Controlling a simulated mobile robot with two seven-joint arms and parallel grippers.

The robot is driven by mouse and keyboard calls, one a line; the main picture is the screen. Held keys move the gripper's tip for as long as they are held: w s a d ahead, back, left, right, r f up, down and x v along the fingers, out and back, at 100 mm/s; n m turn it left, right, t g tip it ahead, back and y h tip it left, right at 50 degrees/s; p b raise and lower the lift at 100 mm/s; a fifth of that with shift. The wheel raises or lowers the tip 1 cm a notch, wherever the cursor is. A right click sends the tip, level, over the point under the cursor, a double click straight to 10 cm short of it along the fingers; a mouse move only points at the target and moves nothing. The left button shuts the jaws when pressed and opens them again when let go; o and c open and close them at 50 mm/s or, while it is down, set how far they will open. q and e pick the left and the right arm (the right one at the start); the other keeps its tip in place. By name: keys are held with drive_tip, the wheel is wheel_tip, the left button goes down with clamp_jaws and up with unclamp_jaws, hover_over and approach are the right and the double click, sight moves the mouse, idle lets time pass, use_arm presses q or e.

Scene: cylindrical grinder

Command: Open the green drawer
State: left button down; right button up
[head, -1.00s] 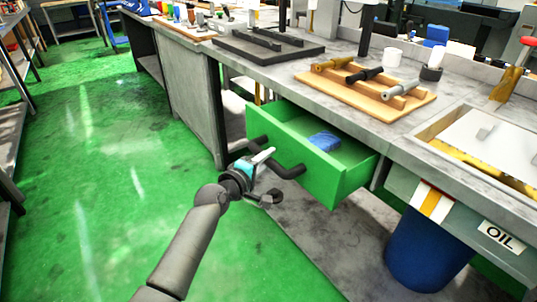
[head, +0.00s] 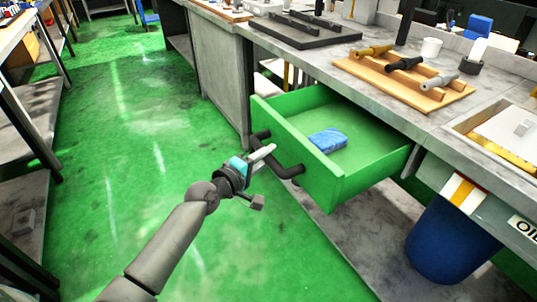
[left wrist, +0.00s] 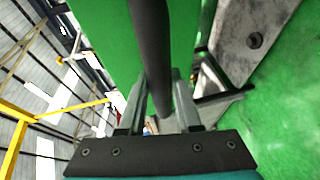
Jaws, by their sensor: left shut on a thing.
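The green drawer (head: 322,182) stands well out from under the grey bench in the head view, with a folded blue cloth (head: 327,140) inside. Its dark bar handle (head: 287,170) is on the front face. My left gripper (head: 262,157) is at the handle and shut on it. In the left wrist view the dark handle bar (left wrist: 151,45) runs between the two fingers of the left gripper (left wrist: 160,105), with the green drawer front (left wrist: 105,35) beside it. My right gripper does not show in either view.
The grey bench (head: 320,70) carries a wooden rack (head: 405,80) with several tools. A blue bin (head: 445,240) stands below the bench, right of the drawer. The green floor (head: 130,150) left of the drawer is clear. A shelf (head: 30,110) stands at the far left.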

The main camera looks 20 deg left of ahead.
use_arm(q)
drive_tip(key=c, duration=0.6)
unclamp_jaws()
drive_tip(key=shift+s, duration=0.25)
drive_tip(key=shift+s+a+r, duration=0.1)
drive_tip(key=shift+s+a, duration=0.05)
drive_tip(key=shift+s, duration=0.2)
drive_tip(key=p+v, duration=0.2)
drive_tip(key=v, duration=1.2)
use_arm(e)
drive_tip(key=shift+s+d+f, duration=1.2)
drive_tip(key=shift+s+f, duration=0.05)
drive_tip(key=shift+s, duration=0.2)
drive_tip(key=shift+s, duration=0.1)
